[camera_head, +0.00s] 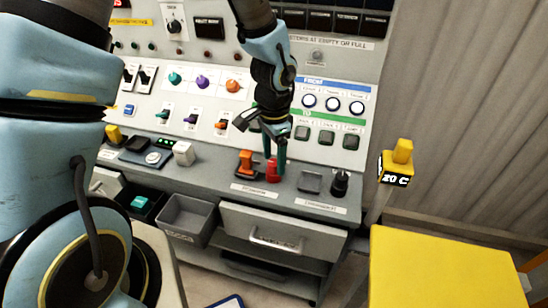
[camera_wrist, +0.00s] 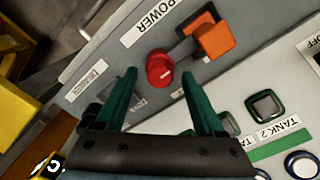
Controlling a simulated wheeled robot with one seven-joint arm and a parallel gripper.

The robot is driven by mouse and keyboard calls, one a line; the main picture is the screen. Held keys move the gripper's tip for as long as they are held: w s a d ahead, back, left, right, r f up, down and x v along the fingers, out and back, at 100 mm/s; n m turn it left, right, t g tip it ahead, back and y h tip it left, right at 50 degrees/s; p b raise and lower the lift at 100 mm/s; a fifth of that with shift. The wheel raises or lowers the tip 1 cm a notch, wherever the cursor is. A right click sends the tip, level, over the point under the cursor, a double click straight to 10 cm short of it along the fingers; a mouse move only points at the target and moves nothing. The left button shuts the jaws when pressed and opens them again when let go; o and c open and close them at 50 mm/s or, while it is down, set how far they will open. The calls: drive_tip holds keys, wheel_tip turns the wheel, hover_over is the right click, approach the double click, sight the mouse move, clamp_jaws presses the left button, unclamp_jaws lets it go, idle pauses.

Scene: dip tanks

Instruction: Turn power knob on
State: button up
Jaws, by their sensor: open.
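A round red knob (camera_head: 272,171) stands on the console ledge, with an orange block-shaped handle (camera_head: 245,163) just left of it. In the wrist view the red knob (camera_wrist: 159,70) lies beside the POWER label (camera_wrist: 160,20), and the orange handle (camera_wrist: 214,39) is at its upper right. My gripper (camera_head: 275,158) points down at the red knob with its dark green fingers open. In the wrist view the knob is centred at the gap between the fingertips (camera_wrist: 160,82). I cannot tell whether either finger touches it. Nothing is held.
A black knob (camera_head: 340,182) and a grey square pad (camera_head: 310,181) sit right of the red knob. Rows of buttons (camera_head: 333,104) and switches fill the upright panel behind. A grey bin (camera_head: 187,216) and drawer (camera_head: 275,240) are below. A yellow-topped stand (camera_head: 440,268) is at right.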

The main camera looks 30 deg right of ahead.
sight(273, 162)
wheel_tip(273, 162, up, 11)
drive_tip(key=shift+f+b, duration=0.2)
drive_tip(key=shift+b, duration=0.2)
drive_tip(key=shift+a, duration=0.1)
